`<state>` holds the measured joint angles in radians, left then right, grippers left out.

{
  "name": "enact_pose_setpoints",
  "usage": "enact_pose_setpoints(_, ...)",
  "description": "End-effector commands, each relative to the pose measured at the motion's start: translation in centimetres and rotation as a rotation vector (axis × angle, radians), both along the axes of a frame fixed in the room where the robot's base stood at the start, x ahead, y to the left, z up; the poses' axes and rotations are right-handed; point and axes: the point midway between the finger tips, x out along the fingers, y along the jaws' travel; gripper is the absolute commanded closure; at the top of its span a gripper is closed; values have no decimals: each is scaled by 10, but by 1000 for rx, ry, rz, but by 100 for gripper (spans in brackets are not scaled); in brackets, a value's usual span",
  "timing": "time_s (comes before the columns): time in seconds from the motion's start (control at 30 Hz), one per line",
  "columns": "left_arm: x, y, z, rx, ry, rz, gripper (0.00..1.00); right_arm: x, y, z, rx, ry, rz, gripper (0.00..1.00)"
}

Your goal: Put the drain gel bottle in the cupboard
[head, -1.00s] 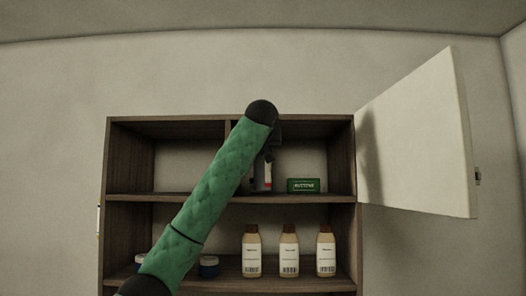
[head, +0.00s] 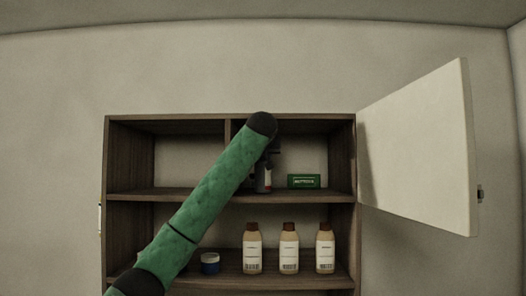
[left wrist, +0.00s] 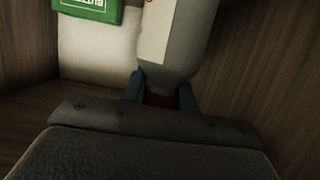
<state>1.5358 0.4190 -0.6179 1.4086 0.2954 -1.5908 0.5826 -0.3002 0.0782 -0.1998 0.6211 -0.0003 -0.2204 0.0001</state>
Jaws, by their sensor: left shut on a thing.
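The drain gel bottle (head: 264,181) is a grey bottle with a pale label and a bit of red. It is upright inside the upper right compartment of the open cupboard (head: 228,194). My left gripper (head: 270,157) is above it, shut on its reddish neck or cap. In the left wrist view the blue fingertips (left wrist: 161,96) sit on either side of that neck, below the grey bottle body (left wrist: 185,45). The arm hides part of the bottle in the head view, and I cannot tell whether its base touches the shelf. My right gripper is not in view.
A green box (head: 304,181) stands right of the bottle on the same shelf. Three cream bottles with brown caps (head: 289,250) and a blue jar (head: 210,264) stand on the shelf below. The cupboard door (head: 422,145) hangs open at the right. The upper left compartment looks empty.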

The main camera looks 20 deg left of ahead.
Motion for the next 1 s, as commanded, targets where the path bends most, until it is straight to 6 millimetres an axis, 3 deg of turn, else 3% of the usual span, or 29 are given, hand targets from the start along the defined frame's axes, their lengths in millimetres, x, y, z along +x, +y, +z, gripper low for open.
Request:
enact_pose_setpoints(0.33,0,0,-4,-1,0,0,100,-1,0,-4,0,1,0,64)
enact_pose_setpoints(0.37,0,0,-3,-1,0,0,68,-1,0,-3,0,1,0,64)
enact_pose_setpoints(0.47,0,0,-3,0,0,0,50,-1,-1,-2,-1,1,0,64)
enact_pose_setpoints(0.83,-1,0,1,0,0,0,50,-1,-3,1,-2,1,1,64)
enact_pose_setpoints(1.0,-15,-4,1,-2,-3,0,50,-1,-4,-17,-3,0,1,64)
